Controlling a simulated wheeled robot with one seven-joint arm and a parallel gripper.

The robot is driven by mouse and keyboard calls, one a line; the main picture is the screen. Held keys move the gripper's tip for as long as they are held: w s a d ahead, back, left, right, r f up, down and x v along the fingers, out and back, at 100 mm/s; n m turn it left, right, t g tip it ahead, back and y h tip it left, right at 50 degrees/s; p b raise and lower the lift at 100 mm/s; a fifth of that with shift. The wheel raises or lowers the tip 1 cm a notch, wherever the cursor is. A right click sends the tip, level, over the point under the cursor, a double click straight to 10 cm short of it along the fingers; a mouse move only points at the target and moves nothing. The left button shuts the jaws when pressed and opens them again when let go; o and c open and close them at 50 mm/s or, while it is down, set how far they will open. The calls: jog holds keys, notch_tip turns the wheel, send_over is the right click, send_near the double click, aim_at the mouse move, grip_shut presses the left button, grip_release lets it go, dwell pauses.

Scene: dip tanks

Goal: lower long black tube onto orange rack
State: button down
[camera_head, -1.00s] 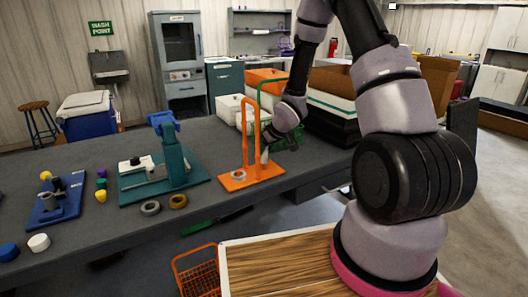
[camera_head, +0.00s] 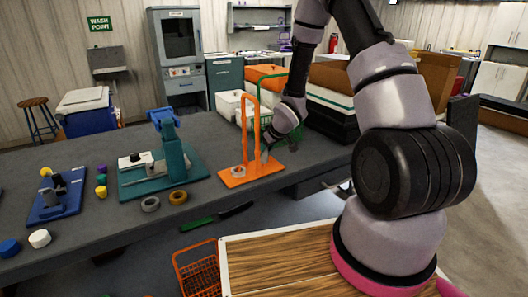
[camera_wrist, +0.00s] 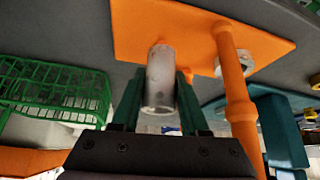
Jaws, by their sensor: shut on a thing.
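The orange rack (camera_head: 230,179) stands on the dark bench, with a flat base and a tall orange post frame. It also shows in the wrist view (camera_wrist: 190,22). My gripper (camera_wrist: 158,95) is shut on a short-looking grey tube (camera_wrist: 160,78), held between its green fingers. The tube looks grey, not black. Its far end is at or very near the orange base, beside the upright post (camera_wrist: 238,100); a small orange bit shows at that end. I cannot tell whether it touches. In the head view my gripper (camera_head: 266,150) is just right of the post, mostly hidden.
A grey ring (camera_head: 237,171) lies on the rack base. A green wire basket (camera_wrist: 55,90) is close by on the other side. A teal stand (camera_head: 170,165) is to the left on the bench, with grey and tan rings before it.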

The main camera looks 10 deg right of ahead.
jog(key=shift+f, duration=0.6)
dwell(0.5)
grip_release()
jog(key=shift+r, duration=0.1)
notch_tip(320, 180, up, 8)
dwell(1.2)
jog(key=w+d+r, duration=0.1)
jog(key=d+r, duration=0.3)
jog(key=r, duration=0.2)
jog(key=shift+w+r, duration=0.3)
jog(key=shift+r, duration=0.1)
dwell(0.4)
